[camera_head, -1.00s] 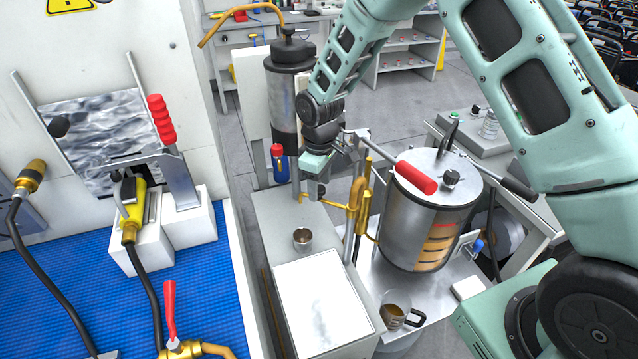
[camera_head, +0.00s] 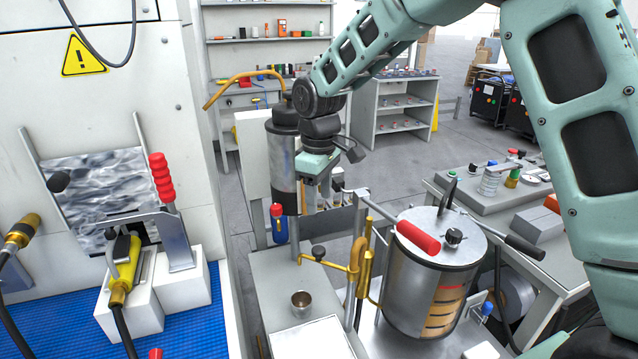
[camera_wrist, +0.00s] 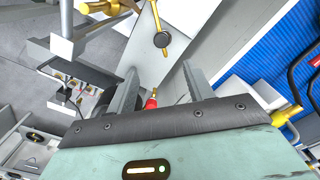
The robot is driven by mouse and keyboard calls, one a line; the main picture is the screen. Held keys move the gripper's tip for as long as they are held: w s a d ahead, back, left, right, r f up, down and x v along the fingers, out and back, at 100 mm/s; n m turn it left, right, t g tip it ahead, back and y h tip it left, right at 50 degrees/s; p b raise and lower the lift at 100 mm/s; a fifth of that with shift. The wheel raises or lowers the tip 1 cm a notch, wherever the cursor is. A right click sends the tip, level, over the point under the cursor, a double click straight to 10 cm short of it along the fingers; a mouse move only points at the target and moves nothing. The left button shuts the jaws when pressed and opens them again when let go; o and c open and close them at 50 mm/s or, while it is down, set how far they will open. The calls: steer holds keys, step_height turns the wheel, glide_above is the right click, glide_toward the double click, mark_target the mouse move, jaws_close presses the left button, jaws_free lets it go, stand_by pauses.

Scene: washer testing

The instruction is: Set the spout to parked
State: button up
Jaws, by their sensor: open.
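The spout appears to be the thin brass arm (camera_head: 335,265) reaching left from a brass post (camera_head: 355,265), with a black knob (camera_head: 318,251) on top. Its left end hangs near a small metal cup (camera_head: 301,299). My gripper (camera_head: 318,200) is open, above and apart from the spout. In the wrist view, my open gripper (camera_wrist: 160,70) has nothing held between its fingers. The knob (camera_wrist: 161,40) and brass spout (camera_wrist: 156,12) show beyond the fingertips.
A steel drum (camera_head: 425,285) with a red-handled lever (camera_head: 418,238) stands right of the spout. A blue bottle-like part with a red top (camera_head: 278,225) is close left of my gripper.

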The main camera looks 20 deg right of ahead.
steer(key=shift+r, duration=1.8)
steer(key=s+a, duration=0.4)
steer(key=s, duration=0.4)
steer(key=s+a, duration=0.4)
steer(key=s, duration=0.4)
steer(key=s+d+f+m, duration=0.1)
steer(key=s, duration=1.5)
steer(key=shift+s+d+f+y, duration=0.15)
steer(key=shift+f+y, duration=0.15)
steer(key=shift+f, duration=0.1)
